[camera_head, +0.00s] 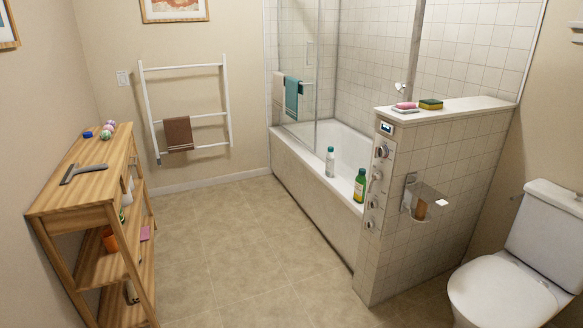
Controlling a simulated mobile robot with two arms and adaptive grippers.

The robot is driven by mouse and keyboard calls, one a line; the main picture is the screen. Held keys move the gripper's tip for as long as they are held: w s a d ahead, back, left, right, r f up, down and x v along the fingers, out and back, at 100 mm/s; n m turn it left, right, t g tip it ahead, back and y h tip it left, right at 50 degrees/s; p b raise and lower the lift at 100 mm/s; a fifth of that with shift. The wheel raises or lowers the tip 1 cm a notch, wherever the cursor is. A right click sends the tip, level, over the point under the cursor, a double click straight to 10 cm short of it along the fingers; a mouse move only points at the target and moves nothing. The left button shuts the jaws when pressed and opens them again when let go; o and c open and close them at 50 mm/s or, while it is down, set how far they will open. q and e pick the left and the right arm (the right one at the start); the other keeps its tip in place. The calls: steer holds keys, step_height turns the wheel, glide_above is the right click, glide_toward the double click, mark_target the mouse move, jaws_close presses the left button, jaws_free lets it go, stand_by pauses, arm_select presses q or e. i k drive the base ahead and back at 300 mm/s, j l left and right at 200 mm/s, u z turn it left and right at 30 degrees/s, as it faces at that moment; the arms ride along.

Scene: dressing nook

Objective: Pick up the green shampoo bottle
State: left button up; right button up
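A green bottle (360,186) with a light label stands upright on the near rim of the bathtub, close to the tiled half wall. A paler bottle (330,162), whitish with a green cap, stands upright on the same rim a little farther back and to the left. Neither of my grippers shows in the head view.
The bathtub (303,173) has a glass screen (325,60) at its far end. The tiled half wall (432,155) holds soap and a sponge (431,104) on top. A toilet (505,290) stands at right, a wooden shelf (92,165) at left. The floor between is clear.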

mark_target(361, 181)
steer(key=i+j+z, duration=0.25)
steer(key=i+z, duration=0.2)
steer(key=i+j+z, duration=0.45)
steer(key=i, duration=0.2)
